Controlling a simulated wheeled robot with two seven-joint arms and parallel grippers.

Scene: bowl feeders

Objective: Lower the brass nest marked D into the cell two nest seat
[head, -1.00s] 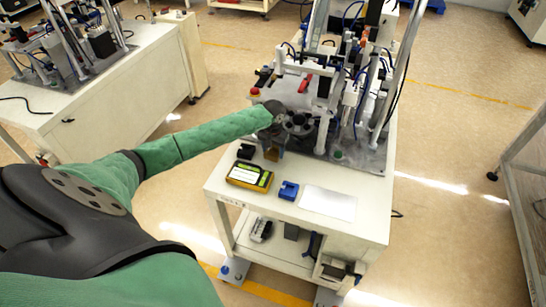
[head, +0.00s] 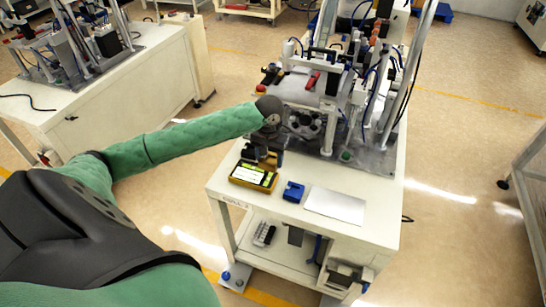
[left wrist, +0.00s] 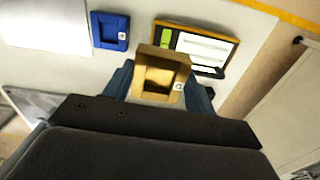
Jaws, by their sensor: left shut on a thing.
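The brass nest (left wrist: 150,92) is a square, open-fronted block with a small white tag at its corner; the letter on it is too small to read. My left gripper (left wrist: 160,84) is shut on it, with a blue finger on each side. In the head view my left gripper (head: 266,156) is over the bench, just behind the yellow-edged device, and the nest is mostly hidden there. I cannot make out which part of the fixture is the cell two nest seat. My right gripper is not in view.
The yellow-edged device (head: 253,177), a blue block (head: 293,192) and a pale sheet (head: 335,205) lie on the front of the bench (head: 290,215). The fixture with posts and tubing stands behind the gripper. Another bench (head: 120,85) is at the left.

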